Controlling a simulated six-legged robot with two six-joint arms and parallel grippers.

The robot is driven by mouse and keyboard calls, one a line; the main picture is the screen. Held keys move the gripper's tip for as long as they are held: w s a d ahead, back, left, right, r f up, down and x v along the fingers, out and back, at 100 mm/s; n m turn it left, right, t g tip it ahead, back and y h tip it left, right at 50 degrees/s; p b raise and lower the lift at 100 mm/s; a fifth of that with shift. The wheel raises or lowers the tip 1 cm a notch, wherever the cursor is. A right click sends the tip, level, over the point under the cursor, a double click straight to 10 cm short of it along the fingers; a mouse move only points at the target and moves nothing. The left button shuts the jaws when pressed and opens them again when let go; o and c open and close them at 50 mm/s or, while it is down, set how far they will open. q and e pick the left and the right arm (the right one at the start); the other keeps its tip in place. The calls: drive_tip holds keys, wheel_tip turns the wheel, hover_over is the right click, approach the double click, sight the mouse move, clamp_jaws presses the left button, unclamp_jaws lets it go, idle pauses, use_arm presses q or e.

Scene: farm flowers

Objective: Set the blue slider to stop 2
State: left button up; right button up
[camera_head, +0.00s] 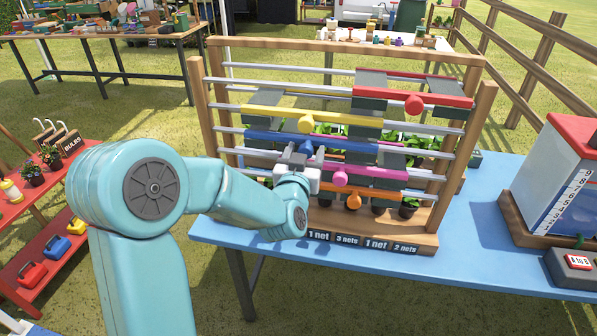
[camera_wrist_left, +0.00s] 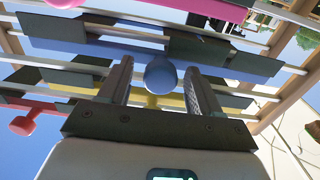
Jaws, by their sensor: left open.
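The blue slider (camera_head: 345,143) is a long blue bar with a round knob on a rail of the wooden frame. In the head view its knob (camera_head: 307,148) is left of the frame's middle, just above my left gripper (camera_head: 299,165). In the left wrist view the blue knob (camera_wrist_left: 160,75) appears between the two fingers of my open left gripper (camera_wrist_left: 158,70). No numbered stop marks are readable. My right gripper is out of view.
A yellow slider (camera_head: 270,112) is above and a pink slider (camera_head: 370,180) below, with orange (camera_head: 353,200) and red (camera_head: 440,97) ones too. Net labels (camera_head: 362,242) line the frame's base. A tank (camera_head: 555,185) stands on the blue table (camera_head: 480,250) at right.

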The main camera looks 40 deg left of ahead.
use_arm(q)
drive_tip(key=b+v, duration=1)
drive_tip(key=v, duration=0.5)
drive_tip(key=shift+d, duration=0.15)
